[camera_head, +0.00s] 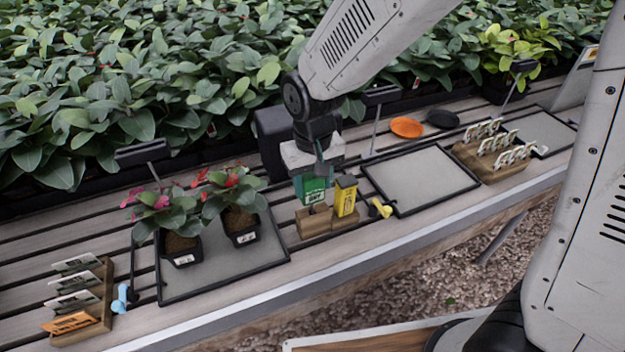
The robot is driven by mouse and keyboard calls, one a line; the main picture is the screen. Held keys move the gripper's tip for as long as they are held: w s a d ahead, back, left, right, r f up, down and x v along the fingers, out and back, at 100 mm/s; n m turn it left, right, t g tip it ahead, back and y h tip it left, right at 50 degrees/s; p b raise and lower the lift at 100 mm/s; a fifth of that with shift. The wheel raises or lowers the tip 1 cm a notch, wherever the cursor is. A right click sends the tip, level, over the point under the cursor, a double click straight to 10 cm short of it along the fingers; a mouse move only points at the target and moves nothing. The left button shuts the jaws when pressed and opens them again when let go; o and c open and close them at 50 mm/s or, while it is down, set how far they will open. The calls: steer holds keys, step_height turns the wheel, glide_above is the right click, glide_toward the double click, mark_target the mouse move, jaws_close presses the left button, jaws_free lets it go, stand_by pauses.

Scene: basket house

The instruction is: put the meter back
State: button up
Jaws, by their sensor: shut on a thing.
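My gripper (318,170) points down over the slatted bench and is shut on a green meter (311,190) with a pale label. The meter hangs upright. Its lower end is close to the left part of a small wooden holder (312,223), where a dark slot shows. I cannot tell whether the meter touches the holder. A yellow meter (345,197) with a dark top stands upright in the right part of the holder, just right of the green one.
Left of the holder, a dark-rimmed tray (205,283) bears two potted red-flowered plants. An empty grey tray (420,178) lies to the right. A yellow tool (380,209) lies between. Wooden label racks (495,160) stand at the right and near left (92,310).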

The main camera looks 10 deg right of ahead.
mark_target(313, 194)
steer(key=shift+f, duration=0.1)
steer(key=shift+f, duration=1.8)
steer(key=o, duration=1.1)
